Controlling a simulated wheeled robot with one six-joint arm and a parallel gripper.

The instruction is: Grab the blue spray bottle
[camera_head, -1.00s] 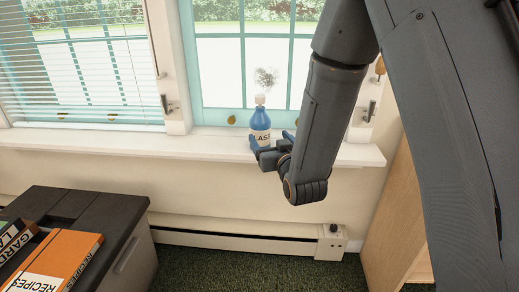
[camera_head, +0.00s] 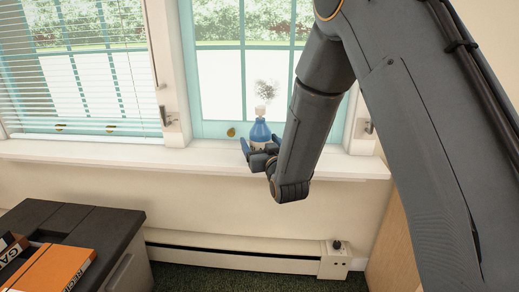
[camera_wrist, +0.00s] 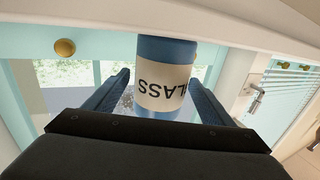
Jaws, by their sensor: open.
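The blue spray bottle (camera_head: 260,134) stands upright on the white window sill, with a white top and a pale label. In the wrist view the bottle (camera_wrist: 165,85) appears upside down, its label reading "LASS", between the two blue fingers. My gripper (camera_head: 259,147) is open at the bottle, one finger on each side of it. The wrist view shows my gripper (camera_wrist: 160,92) with a gap beside the left finger; the right finger is close to the bottle. Part of the bottle's lower body is hidden by my gripper in the head view.
The window sill (camera_head: 100,150) runs along the window, clear to the left of the bottle. A dark cabinet (camera_head: 95,222) with an orange book (camera_head: 48,272) stands at lower left. A white baseboard heater (camera_head: 235,253) is below the sill.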

